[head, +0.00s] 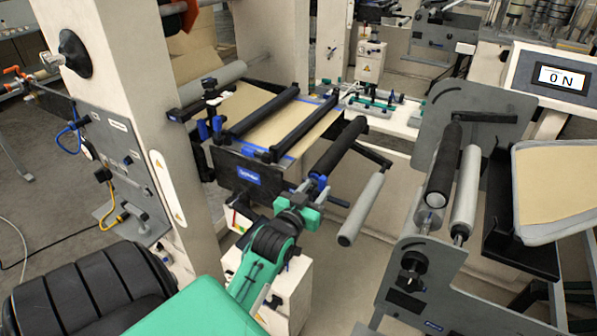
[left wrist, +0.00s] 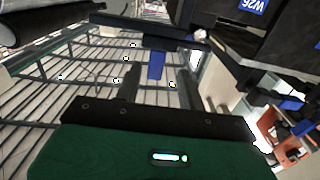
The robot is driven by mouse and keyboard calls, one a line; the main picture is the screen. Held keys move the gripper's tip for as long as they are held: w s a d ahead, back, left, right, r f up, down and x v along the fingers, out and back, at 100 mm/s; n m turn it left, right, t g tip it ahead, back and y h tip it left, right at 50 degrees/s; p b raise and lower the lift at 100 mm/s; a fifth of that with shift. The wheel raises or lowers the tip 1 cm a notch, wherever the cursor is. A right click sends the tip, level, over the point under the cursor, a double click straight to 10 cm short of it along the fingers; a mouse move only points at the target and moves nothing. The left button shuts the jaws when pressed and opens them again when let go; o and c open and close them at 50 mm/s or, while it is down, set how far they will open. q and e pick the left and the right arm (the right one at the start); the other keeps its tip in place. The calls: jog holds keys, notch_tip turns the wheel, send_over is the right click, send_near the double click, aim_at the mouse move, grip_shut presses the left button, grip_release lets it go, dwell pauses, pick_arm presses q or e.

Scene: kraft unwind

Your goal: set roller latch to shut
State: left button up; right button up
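A black roller (head: 338,147) stands out from the splice table's side, with a blue piece (head: 318,183) at its near end. I take this blue piece for the roller latch; whether it is open or shut I cannot tell. In the left wrist view a blue tab (left wrist: 156,66) hangs from a black bar (left wrist: 165,43), ahead of and between my fingers. My left gripper (head: 313,198) is at the roller's near end, close to the blue piece. In the left wrist view its dark fingers (left wrist: 162,88) stand apart with nothing clearly gripped. My right gripper is not in view.
The table (head: 262,107) carries brown paper under two black bars. A grey roller (head: 361,208) hangs right of my gripper. A machine frame with black and silver rollers (head: 467,195) stands at right, below a display (head: 563,78) reading "0 N". Open floor lies between.

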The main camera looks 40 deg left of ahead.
pick_arm(q)
jog(key=b+v, duration=0.2)
jog(key=v, duration=0.7)
jog(key=shift+s, duration=0.35)
jog(key=w+d+f+g+h, duration=0.1)
jog(key=w+d+f+g, duration=0.1)
jog(key=f, duration=1)
jog(key=w+d+f+g+h, duration=0.1)
jog(key=f+g, duration=0.1)
jog(key=f, duration=1)
jog(key=s+d+f+m+g+h, duration=0.1)
jog(key=s+d+f+g, duration=0.15)
jog(key=f, duration=0.85)
jog(key=s+d+f+m+g+h, duration=0.1)
jog(key=s+d+f+g, duration=0.2)
jog(key=f, duration=0.8)
jog(key=s+d+f+m+g, duration=0.2)
jog(key=s+d+f+g, duration=0.15)
jog(key=s+f, duration=1.35)
jog(key=s+f+m+g, duration=0.1)
jog(key=s+f+g, duration=0.2)
jog(key=s, duration=1.3)
notch_tip(320, 180, down, 4)
jog(key=shift+s+r, duration=0.1)
jog(key=shift+s, duration=0.2)
